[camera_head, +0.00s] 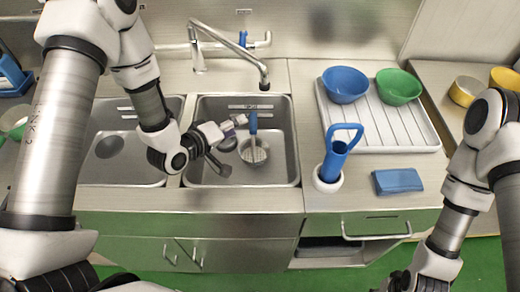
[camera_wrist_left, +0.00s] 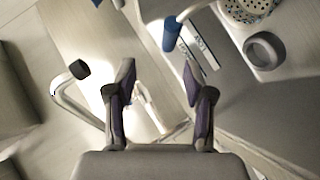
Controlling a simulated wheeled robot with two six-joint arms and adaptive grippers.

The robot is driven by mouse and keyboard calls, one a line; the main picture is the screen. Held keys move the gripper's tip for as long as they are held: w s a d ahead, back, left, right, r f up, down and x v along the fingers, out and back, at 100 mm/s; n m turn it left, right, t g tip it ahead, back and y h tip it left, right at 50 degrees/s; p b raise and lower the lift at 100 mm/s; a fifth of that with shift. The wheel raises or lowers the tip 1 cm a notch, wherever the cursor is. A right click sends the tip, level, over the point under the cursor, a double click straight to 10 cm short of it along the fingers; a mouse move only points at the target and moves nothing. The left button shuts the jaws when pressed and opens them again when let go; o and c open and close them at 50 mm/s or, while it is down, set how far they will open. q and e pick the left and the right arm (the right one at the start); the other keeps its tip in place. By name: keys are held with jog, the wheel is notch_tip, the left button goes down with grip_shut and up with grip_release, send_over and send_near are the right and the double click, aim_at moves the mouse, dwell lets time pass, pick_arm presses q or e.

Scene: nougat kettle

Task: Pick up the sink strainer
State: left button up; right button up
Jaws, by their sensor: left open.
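The sink strainer (camera_head: 253,153), a round perforated metal piece, lies in the right-hand sink basin. It also shows, cut off by the top edge, in the left wrist view (camera_wrist_left: 247,8). A blue-handled tool (camera_head: 253,122) rises just behind it; I cannot tell whether they touch. My left gripper (camera_head: 235,130) is open and empty above the same basin, left of the strainer and apart from it. Its two purple-lined fingers stand apart in the left wrist view (camera_wrist_left: 158,80). My right arm comes in at the right, and its gripper is out of view below the bottom edge.
A faucet (camera_head: 232,45) arches behind the basins. A grey ring (camera_wrist_left: 263,50) lies near the strainer. The left basin looks clear.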

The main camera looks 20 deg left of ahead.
aim_at(254, 126)
pick_arm(q)
jog(key=x, duration=0.3)
jog(key=f+x, duration=0.1)
jog(key=x, duration=0.1)
jog(key=s+p+x, duration=0.1)
jog(key=x, duration=0.2)
jog(key=shift+w+d+f, duration=0.3)
jog(key=shift+d+f, duration=0.05)
jog(key=shift+f, duration=0.1)
jog(key=shift+w+f, duration=0.1)
grip_shut()
pick_arm(e)
jog(key=shift+f, duration=0.15)
